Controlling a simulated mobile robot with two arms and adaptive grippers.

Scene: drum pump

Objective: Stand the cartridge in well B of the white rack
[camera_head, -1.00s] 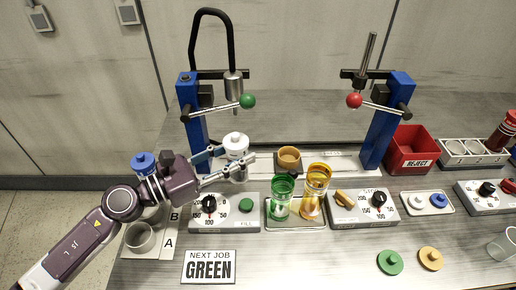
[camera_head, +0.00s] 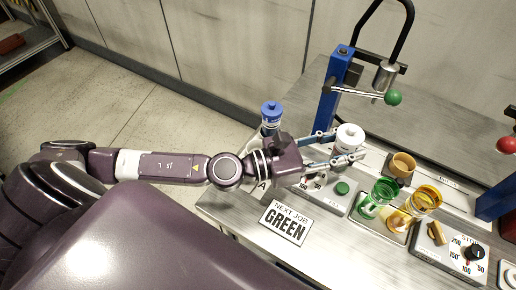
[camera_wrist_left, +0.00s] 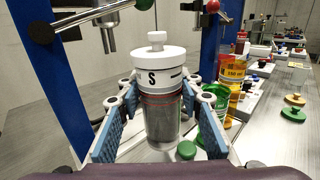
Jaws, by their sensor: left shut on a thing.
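My left gripper (camera_head: 335,150) is shut on the cartridge (camera_head: 349,136), a clear cylinder with a white cap and knob. In the left wrist view the cartridge (camera_wrist_left: 160,92) is upright between the blue finger pads, marked S, with a dark lower part. It is in front of the blue post with the green-knobbed lever; whether its base touches anything is unclear. The white rack (camera_head: 262,185) is mostly hidden behind my left arm; its A label shows, well B does not. A blue-capped cartridge (camera_head: 271,113) stands upright behind the arm. My right gripper is not in view.
The blue post (camera_head: 333,92) with its green knob (camera_head: 393,98) stands behind the gripper. The NEXT JOB GREEN sign (camera_head: 286,222) lies at the front.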

